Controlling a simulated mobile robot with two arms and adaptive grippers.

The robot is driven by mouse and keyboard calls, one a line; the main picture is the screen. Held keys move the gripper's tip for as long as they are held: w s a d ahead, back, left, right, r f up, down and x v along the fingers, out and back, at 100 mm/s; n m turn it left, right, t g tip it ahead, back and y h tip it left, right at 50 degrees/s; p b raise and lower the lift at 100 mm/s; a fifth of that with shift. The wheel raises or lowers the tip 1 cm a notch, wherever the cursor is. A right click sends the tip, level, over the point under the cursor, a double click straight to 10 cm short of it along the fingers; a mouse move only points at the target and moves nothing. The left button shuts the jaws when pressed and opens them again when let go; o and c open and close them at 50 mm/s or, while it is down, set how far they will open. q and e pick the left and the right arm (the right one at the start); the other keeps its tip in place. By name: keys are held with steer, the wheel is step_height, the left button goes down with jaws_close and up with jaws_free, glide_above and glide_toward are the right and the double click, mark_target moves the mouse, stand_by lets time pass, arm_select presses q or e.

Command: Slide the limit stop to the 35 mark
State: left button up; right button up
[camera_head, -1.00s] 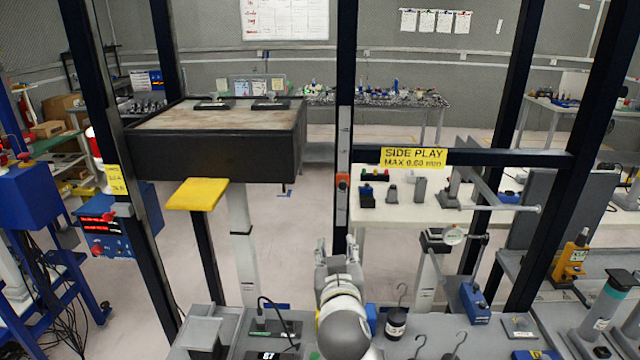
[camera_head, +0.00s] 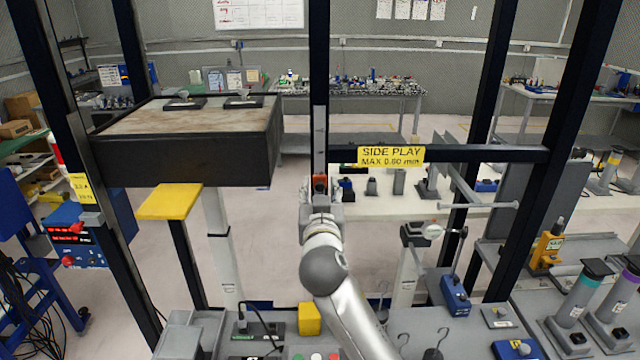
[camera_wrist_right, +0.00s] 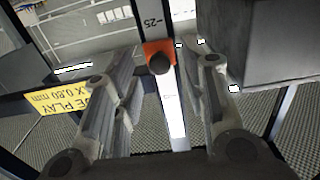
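The limit stop is an orange slider (camera_head: 320,182) on the dark vertical post (camera_head: 319,110), which has a pale scale strip. In the right wrist view the orange stop (camera_wrist_right: 159,52) has a round black knob, and a 25 mark shows just beside it at the top of the picture. The 35 mark cannot be made out. My right gripper (camera_head: 321,190) is at the post, just below the stop in the head view. In the wrist view its two fingers (camera_wrist_right: 165,75) are open, one each side of the stop, with gaps. My left gripper is out of view.
A horizontal bar with a yellow SIDE PLAY sign (camera_head: 391,156) joins the post on the right. A dark box-like bench (camera_head: 185,157) hangs close on the left, with a yellow plate (camera_head: 169,201) below. A grey worktop with weights and fixtures lies in front.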

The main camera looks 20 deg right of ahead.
steer(key=shift+x, duration=0.8)
jaws_close()
